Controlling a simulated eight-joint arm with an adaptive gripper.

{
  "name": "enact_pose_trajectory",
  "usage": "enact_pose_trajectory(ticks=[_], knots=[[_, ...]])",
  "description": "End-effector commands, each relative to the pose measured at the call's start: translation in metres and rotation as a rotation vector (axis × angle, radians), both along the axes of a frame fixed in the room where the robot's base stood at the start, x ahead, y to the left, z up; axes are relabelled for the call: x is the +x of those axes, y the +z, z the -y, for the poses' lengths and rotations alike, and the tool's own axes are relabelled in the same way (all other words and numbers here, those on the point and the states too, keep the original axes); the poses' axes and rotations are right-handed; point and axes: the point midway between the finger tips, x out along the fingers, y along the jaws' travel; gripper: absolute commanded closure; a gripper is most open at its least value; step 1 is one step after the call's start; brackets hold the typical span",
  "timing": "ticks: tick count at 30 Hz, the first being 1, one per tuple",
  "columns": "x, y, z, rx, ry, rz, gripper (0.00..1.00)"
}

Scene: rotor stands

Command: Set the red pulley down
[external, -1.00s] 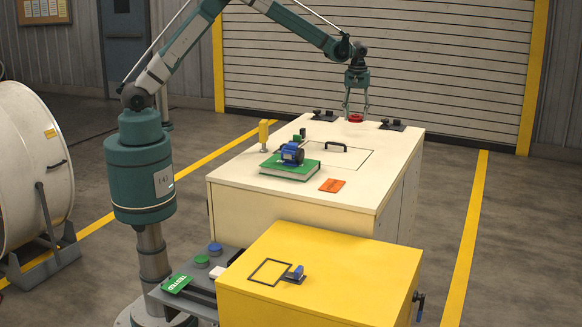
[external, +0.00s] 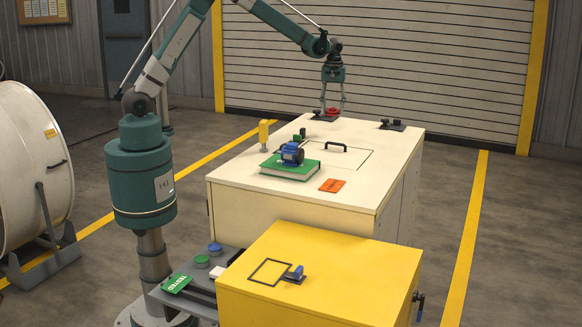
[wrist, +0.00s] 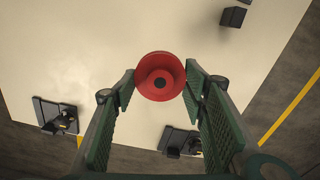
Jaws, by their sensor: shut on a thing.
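The red pulley (external: 334,111) is a round red disc with a dark centre. My gripper (external: 332,107) points down and is shut on it, over the far part of the cream cabinet top (external: 360,134). In the wrist view the pulley (wrist: 160,66) sits between the two green fingers of my gripper (wrist: 160,80). In the external view it overlaps the far left black stand (external: 322,117); I cannot tell its height above the cabinet. A second black stand (external: 392,125) is to the right.
A black handle (external: 331,146) lies on a panel. A yellow box (external: 340,265) is nearer.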

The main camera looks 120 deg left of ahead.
Motion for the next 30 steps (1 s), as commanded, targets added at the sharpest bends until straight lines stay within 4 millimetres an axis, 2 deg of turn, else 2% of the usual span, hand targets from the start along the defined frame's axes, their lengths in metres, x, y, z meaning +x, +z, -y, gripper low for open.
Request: enact_pose_trajectory(ticks=[3,6,19,23,30], knots=[[-0.018,0.0,-0.005,0.0,0.014,0.0,0.74],[-0.025,0.0,-0.007,0.0,0.019,0.0,0.74],[-0.027,-0.002,-0.007,0.0,0.02,0.0,0.74],[-0.027,-0.011,-0.007,0.0,0.02,0.0,0.74],[-0.026,-0.044,-0.007,0.0,0.02,0.0,0.74]])
